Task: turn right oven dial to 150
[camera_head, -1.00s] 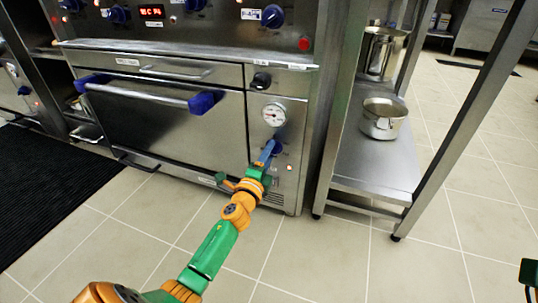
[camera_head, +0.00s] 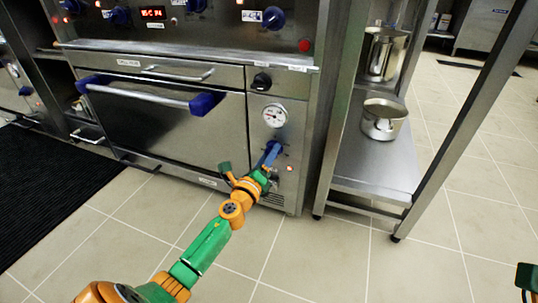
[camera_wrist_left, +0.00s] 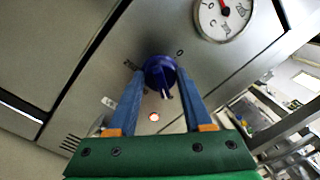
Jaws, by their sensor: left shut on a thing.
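The right oven dial is a blue knob (camera_wrist_left: 160,72) on the steel panel below a round gauge (camera_wrist_left: 222,18). In the wrist view my left gripper (camera_wrist_left: 162,84) has one blue finger on each side of the knob, shut on it. A "0" mark shows above right of the knob; other marks to its left are too small to read surely. In the head view the left gripper (camera_head: 271,154) reaches the panel at the dial, which it mostly covers. Of my right arm only a green piece shows at the right edge; its fingers cannot be made out.
A small light (camera_wrist_left: 154,117) glows below the dial. The oven door (camera_head: 165,125) with a blue-ended handle is left of the panel. A black knob (camera_head: 262,81) sits above the gauge. A steel rack with a pot (camera_head: 383,122) stands right. The tiled floor in front is clear.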

